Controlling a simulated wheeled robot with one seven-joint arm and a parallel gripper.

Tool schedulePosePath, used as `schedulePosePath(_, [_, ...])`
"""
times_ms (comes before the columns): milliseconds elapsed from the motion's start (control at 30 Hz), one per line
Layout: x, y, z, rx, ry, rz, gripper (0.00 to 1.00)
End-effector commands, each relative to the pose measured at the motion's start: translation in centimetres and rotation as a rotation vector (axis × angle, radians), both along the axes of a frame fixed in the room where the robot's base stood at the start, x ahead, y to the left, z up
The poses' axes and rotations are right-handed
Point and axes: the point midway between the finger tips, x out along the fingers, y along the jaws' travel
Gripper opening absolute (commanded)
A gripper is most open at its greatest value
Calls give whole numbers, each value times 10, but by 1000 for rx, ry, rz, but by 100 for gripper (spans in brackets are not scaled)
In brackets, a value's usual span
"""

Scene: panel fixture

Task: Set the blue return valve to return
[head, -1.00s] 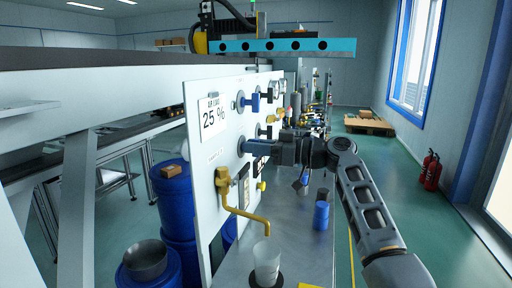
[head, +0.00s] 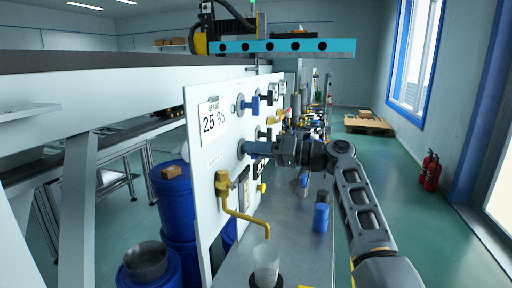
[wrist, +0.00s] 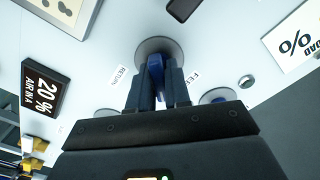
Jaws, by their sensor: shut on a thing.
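The blue return valve (wrist: 155,66) shows in the wrist view as a blue handle in front of a round grey plate on the white panel. My gripper (wrist: 157,84) is shut on this handle, one dark finger on each side. A RETURN label (wrist: 118,76) is left of the handle, and a partly hidden label starting with FE (wrist: 193,76) is to its right. In the head view my gripper (head: 258,149) reaches the panel from the right. It hides most of the handle there, so the handle's exact angle is hard to tell.
The white panel (head: 207,172) carries another blue valve (head: 252,104) above and a yellow tap (head: 223,183) with a bent spout below. A clear cup (head: 266,258) and a blue cylinder (head: 320,217) stand on the metal bench. A 25 % sign (head: 212,118) hangs at upper left.

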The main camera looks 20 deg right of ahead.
Motion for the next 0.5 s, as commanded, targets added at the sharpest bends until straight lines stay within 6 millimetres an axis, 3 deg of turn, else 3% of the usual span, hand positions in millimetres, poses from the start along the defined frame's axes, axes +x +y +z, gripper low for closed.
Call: schedulePosePath(500, [1,-1,1,286,394,-1,0])
